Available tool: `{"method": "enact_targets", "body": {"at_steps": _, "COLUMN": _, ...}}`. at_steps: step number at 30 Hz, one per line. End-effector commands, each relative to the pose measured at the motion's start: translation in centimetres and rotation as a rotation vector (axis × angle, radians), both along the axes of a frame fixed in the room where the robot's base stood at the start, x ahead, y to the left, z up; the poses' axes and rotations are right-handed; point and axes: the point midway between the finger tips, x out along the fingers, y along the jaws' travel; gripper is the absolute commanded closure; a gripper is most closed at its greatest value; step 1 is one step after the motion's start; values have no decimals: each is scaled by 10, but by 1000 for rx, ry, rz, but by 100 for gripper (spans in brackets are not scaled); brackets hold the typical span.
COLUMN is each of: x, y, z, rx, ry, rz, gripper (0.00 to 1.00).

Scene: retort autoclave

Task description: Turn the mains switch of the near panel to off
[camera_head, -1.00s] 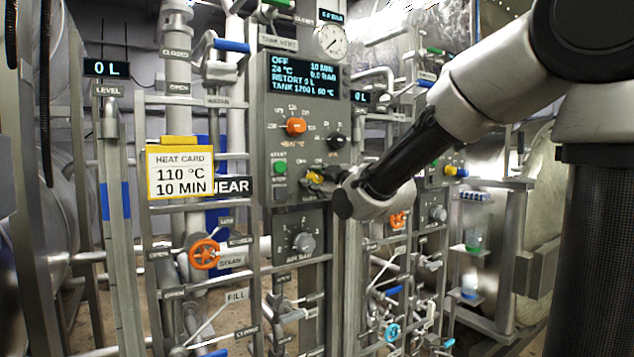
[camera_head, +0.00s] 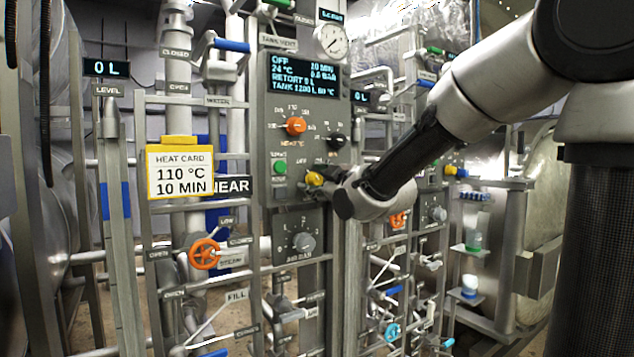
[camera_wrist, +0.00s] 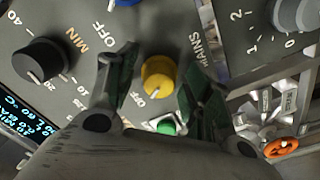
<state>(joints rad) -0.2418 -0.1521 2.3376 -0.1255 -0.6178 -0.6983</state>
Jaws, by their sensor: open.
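The near panel (camera_head: 268,100) is grey, and its display (camera_head: 300,77) has OFF as its top left word. The mains switch (camera_head: 315,179) is a yellow round knob low on the panel. In the wrist view the mains switch (camera_wrist: 158,77) sits beside the words MAINS and OFF; its pale mark appears to face the OFF label. My gripper (camera_head: 325,178) is at the knob. In the wrist view my open gripper (camera_wrist: 157,82) has one dark green finger on each side of the knob, with gaps visible; contact is not evident.
A green button (camera_wrist: 167,126) lies close to the knob. A black knob (camera_wrist: 45,62) and a grey numbered knob (camera_head: 303,242) are nearby. An orange knob (camera_head: 296,126) is higher up. Pipes and an orange handwheel (camera_head: 204,254) stand left and below.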

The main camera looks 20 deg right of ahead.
Motion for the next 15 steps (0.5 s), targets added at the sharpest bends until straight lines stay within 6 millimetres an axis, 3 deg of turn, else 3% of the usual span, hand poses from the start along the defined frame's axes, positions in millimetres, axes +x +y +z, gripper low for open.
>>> {"method": "enact_targets", "body": {"at_steps": 9, "x": -49, "y": -16, "z": 1, "rx": 0, "ry": -2, "rz": -1, "gripper": 49}}
{"method": "enact_targets", "body": {"at_steps": 15, "x": -68, "y": -22, "z": 0, "rx": 0, "ry": -1, "rz": -1, "gripper": 49}}
